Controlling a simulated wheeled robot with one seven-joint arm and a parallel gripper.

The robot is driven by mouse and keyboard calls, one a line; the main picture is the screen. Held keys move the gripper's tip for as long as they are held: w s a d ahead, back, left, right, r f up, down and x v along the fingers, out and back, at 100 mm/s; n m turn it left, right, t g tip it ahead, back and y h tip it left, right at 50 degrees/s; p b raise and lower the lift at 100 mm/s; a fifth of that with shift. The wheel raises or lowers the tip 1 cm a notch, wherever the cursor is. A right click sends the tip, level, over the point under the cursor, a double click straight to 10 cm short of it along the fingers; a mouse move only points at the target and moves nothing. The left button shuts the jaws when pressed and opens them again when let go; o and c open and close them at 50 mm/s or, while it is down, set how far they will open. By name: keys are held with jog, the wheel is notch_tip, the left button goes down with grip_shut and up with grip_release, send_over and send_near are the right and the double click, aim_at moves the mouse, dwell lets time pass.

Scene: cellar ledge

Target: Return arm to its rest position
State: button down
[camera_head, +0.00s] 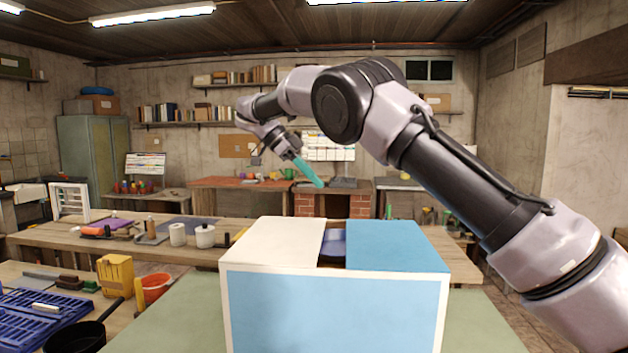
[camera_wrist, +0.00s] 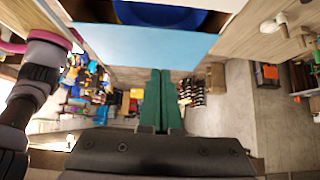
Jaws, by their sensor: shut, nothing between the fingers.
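My arm reaches in from the right edge of the head view and bends over at the top middle. My gripper (camera_head: 320,185) hangs at its end, pointing down and right, with teal fingers. It is in the air, above the white and blue box (camera_head: 335,310) in the picture and apart from it. In the wrist view my gripper (camera_wrist: 160,73) shows two green fingers side by side, shut with nothing between them. The box's light blue panel (camera_wrist: 150,48) is at the top of that view.
The box stands on a green surface (camera_head: 190,315) in front; a blue round thing (camera_head: 335,241) shows through its top gap. A wooden bench (camera_head: 130,243) with jars crosses behind. A yellow block (camera_head: 116,277), an orange bucket (camera_head: 155,287) and a black pan (camera_head: 88,336) are at left.

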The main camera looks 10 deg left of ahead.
jog(key=s+d+r+n+y, duration=0.25)
jog(key=d+r+n, duration=0.2)
jog(key=d, duration=0.85)
jog(key=s+d+r+n+y, duration=0.1)
jog(key=d+r+n+y, duration=0.3)
jog(key=d, duration=0.9)
jog(key=s+d+f+n+t+y, duration=0.2)
jog(key=s+d+t, duration=0.1)
jog(key=s, duration=0.7)
jog(key=s+d+f+n+t+y, duration=0.2)
jog(key=s+d, duration=0.4)
jog(key=s, duration=0.4)
jog(key=shift+s+d+n+t, duration=0.35)
jog(key=shift+n+t, duration=0.2)
jog(key=shift+t, duration=0.45)
jog(key=shift+f, duration=0.1)
